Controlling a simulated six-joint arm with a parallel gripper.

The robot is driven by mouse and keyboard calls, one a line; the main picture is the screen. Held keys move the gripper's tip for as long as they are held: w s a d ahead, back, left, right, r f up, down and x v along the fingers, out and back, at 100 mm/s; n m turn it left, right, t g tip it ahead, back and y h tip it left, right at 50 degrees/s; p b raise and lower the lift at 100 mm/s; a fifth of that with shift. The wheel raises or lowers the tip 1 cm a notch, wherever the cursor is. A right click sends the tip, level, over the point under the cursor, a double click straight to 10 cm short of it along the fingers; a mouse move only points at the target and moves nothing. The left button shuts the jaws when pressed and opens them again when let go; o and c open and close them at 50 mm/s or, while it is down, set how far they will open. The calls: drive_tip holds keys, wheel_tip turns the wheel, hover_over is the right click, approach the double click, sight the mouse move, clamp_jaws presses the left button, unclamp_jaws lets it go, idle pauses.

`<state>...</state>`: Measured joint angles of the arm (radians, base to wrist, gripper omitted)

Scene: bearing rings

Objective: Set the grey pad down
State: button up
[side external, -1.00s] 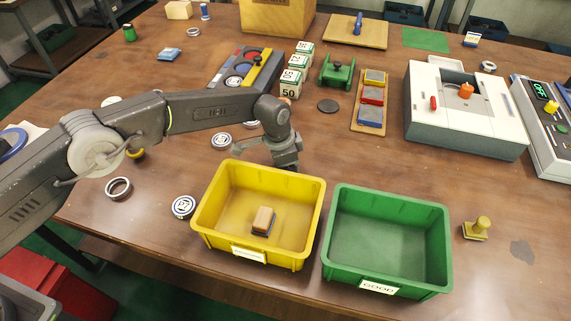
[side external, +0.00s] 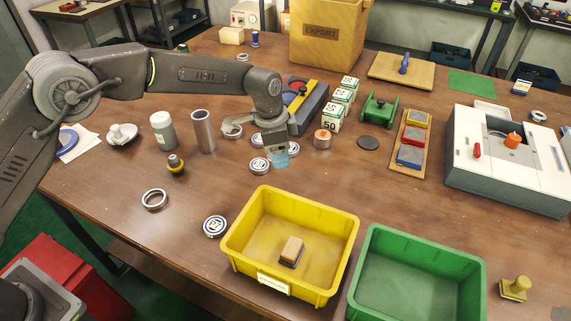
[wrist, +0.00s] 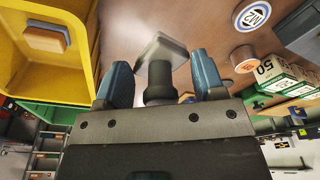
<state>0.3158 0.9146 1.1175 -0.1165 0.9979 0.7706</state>
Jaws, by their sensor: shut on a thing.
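The grey pad (wrist: 160,45) shows in the wrist view as a pale square plate on a dark round stem. My gripper (wrist: 160,80) has its blue fingertips on either side of the stem and is shut on it. In the side external view my gripper (side external: 281,160) points down above the wooden table, behind the yellow bin (side external: 232,245). The pad is not clearly made out there. Whether it touches the table cannot be told.
A brush-like block (side external: 291,250) lies in the yellow bin. A green bin (side external: 365,285) stands to its right. Labelled rings (side external: 259,166) and a copper-topped cylinder (side external: 322,139) are close to my gripper. A dark disc (side external: 368,143) lies right. Table left of the yellow bin is fairly open.

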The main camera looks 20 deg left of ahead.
drive_tip(key=s+a+n, duration=0.1)
drive_tip(key=s+a, duration=0.3)
drive_tip(key=a, duration=1)
drive_tip(key=s+a+n, duration=0.2)
drive_tip(key=s+a, duration=0.3)
drive_tip(key=a, duration=0.9)
hover_over(219, 180)
drive_tip(key=f, duration=0.6)
drive_tip(key=shift+s+a+f, duration=0.2)
drive_tip(key=shift+a+f, duration=0.05)
drive_tip(key=shift+f, duration=2)
drive_tip(key=o, duration=0.9)
drive_tip(key=shift+f, duration=0.1)
drive_tip(key=shift+o, duration=0.2)
